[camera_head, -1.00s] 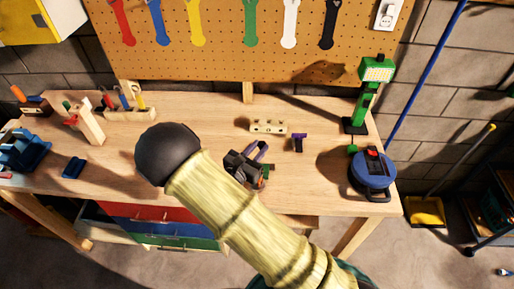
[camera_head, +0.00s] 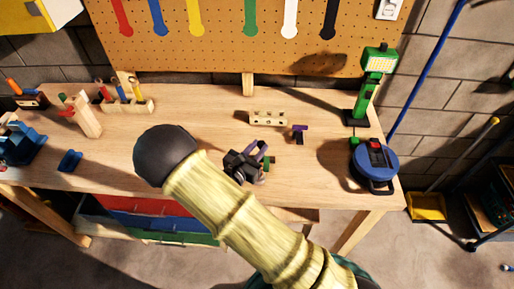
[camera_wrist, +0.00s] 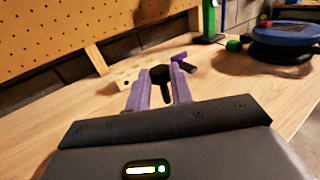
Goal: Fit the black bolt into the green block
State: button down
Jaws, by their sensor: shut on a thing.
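In the head view my gripper (camera_head: 262,157) hangs over the middle of the workbench, partly behind my own arm. In the wrist view its two purple fingers (camera_wrist: 159,88) are closed on the black bolt (camera_wrist: 162,76), its wide head up and its shaft down between them. The bolt cannot be made out in the head view. I cannot clearly identify the green block.
A pale block with holes (camera_head: 268,118) and a purple piece with a dark part (camera_head: 299,133) lie beyond my gripper. A green lamp (camera_head: 378,75) and blue reel (camera_head: 375,163) stand at the right, a tool rack (camera_head: 128,105) at the left. The bench's middle is mostly clear.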

jog(key=shift+f+b, duration=1.55)
jog(key=shift+f, duration=0.9)
jog(key=shift+f, duration=0.35)
jog(key=shift+f+b, duration=0.2)
jog(key=shift+b, duration=0.15)
